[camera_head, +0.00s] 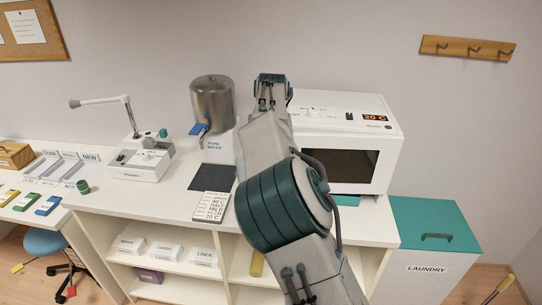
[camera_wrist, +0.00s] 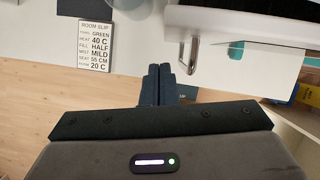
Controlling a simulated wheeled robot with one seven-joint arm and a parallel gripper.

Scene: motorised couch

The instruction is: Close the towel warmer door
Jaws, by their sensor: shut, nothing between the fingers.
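The towel warmer (camera_head: 362,125) is a white box with a dark front window and an orange "20 C" display, on the right part of the counter. Its door (camera_head: 345,163) faces the front, and my arm covers its left side. I cannot tell whether the door is fully shut or ajar. In the wrist view a white panel with a dark area (camera_wrist: 235,22) and a metal bar handle (camera_wrist: 191,52) shows at the top. My gripper (camera_wrist: 163,78) is shut and empty, with its fingertips just left of and below the handle. Contact cannot be told. The gripper is hidden in the head view.
A room slip card (camera_head: 211,206) lies on the counter; it also shows in the wrist view (camera_wrist: 97,45). A steel water tank (camera_head: 212,100) stands left of my arm. A teal-topped laundry bin (camera_head: 433,225) stands at the right. Open shelves (camera_head: 175,283) are below the counter.

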